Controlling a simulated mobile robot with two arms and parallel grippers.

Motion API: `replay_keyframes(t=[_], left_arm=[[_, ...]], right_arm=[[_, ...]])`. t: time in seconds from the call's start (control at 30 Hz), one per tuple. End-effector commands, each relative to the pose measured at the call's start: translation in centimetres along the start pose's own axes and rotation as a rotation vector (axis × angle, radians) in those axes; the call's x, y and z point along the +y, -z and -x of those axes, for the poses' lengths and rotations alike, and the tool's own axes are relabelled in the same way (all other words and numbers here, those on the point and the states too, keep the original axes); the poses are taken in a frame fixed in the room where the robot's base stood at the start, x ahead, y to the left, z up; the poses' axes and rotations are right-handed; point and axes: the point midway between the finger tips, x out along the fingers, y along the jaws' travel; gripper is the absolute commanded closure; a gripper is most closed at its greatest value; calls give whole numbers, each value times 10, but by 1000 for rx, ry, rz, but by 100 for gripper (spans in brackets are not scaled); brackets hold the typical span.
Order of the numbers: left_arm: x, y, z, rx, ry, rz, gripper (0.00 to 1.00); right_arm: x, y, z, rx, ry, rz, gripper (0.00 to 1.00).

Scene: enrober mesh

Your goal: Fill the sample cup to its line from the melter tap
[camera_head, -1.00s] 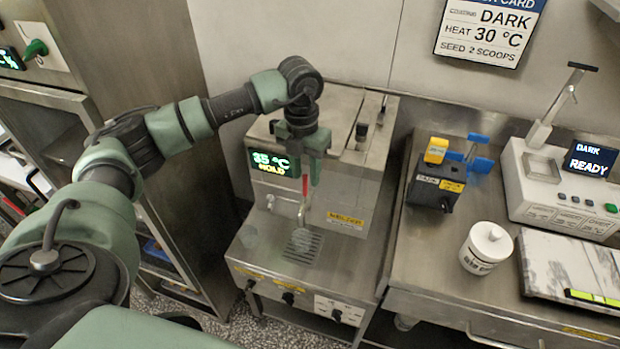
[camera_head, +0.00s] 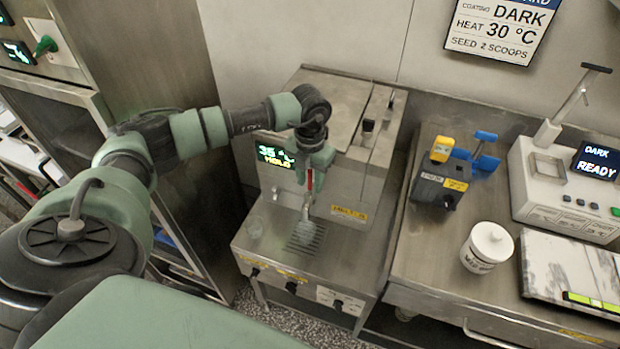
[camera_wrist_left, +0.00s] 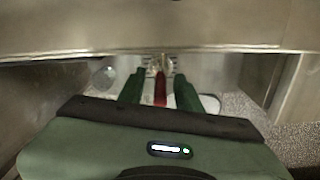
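The melter (camera_head: 350,165) stands in the middle of the head view. Its tap has a red handle (camera_head: 310,181) above a metal spout (camera_head: 306,211). My left gripper (camera_head: 310,178) points down at the tap. In the left wrist view the red handle (camera_wrist_left: 160,90) stands between its two green fingers, with a gap on both sides. The gripper is open. A pale shape below the spout is unclear. The cup's fill line is too small to see. My right gripper is out of view.
The melter display (camera_head: 275,156) is partly hidden by my arm and reads about 35 and HOLD. To the right, the steel bench (camera_head: 430,270) carries a white lidded jar (camera_head: 487,248), a black, yellow and blue device (camera_head: 440,185) and a meter showing DARK READY (camera_head: 597,165).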

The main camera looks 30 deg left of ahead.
Motion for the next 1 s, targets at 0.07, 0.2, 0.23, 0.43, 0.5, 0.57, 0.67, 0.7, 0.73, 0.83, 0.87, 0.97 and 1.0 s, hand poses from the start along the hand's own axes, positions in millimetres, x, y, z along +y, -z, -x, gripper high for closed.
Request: replay_keyframes(t=[0.07,0.2,0.23,0.43,0.5,0.57,0.67,0.7,0.73,0.83,0.87,0.97,1.0], left_arm=[[0,0,0,0,0,0,66],[0,0,0,0,0,0,100],[0,0,0,0,0,0,100],[0,0,0,-1,0,0,100],[0,0,0,-1,0,0,100],[0,0,0,-1,0,0,100],[0,0,0,-1,0,0,100],[0,0,0,-2,0,0,100],[0,0,0,-2,0,0,100],[0,0,0,-2,0,0,100],[0,-1,0,-2,0,0,100],[0,-1,0,-2,0,0,100],[0,-1,0,-2,0,0,100]], right_arm=[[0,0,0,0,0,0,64],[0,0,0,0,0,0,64],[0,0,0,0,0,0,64],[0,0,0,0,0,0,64],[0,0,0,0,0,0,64],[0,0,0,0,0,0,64],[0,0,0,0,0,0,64],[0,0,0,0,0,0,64],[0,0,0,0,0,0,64],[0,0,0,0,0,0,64],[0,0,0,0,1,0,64],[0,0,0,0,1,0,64],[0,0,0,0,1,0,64]])
